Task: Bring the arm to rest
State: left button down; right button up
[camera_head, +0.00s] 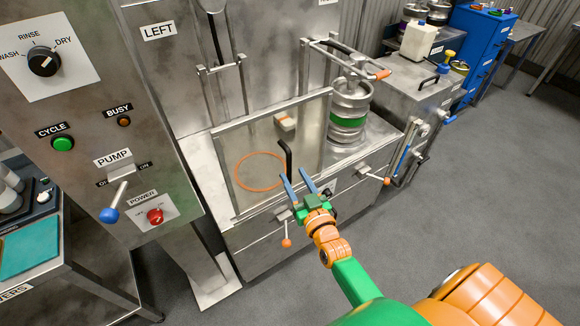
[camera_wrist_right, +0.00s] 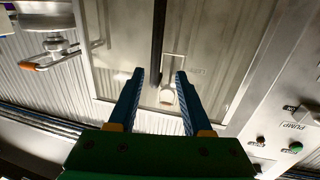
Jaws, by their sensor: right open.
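My right gripper (camera_head: 292,176) reaches in from the lower right on its orange and green arm. Its two blue fingers are spread, with nothing seen gripped between them. They point at the clear door (camera_head: 262,128) of the left station, close to an upright black handle (camera_head: 289,158). In the right wrist view, the handle (camera_wrist_right: 158,40) comes down to the gap between the open fingertips (camera_wrist_right: 160,75). I cannot tell whether a finger touches it. My left gripper is out of view.
A control panel (camera_head: 95,190) with knobs stands left. A steel keg (camera_head: 348,112) with a green band stands right of the door. Orange-tipped clamp levers (camera_head: 286,242) stick out below the door. Grey floor (camera_head: 480,200) at the right is clear.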

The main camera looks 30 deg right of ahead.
jog(key=shift+s, duration=0.5)
jog(key=shift+w, duration=0.1)
jog(key=s+a+f+n+g+y, duration=0.1)
jog(key=s+a+f+g, duration=0.2)
jog(key=f, duration=0.4)
jog(key=s+f+g+y, duration=0.1)
jog(key=s+f+g, duration=0.1)
jog(key=s+f, duration=0.35)
jog(key=s+a+f+n+g, duration=0.1)
jog(key=s+a+f+g, duration=0.15)
jog(key=f, duration=0.65)
jog(key=s+f+n+g, duration=0.1)
jog(key=s+f+g, duration=0.3)
jog(key=s, duration=0.9)
jog(key=s+f+g, duration=0.5)
jog(key=s+f, duration=0.3)
jog(key=s, duration=0.5)
jog(key=shift+d+f+n, duration=0.25)
jog(key=shift+n, duration=0.15)
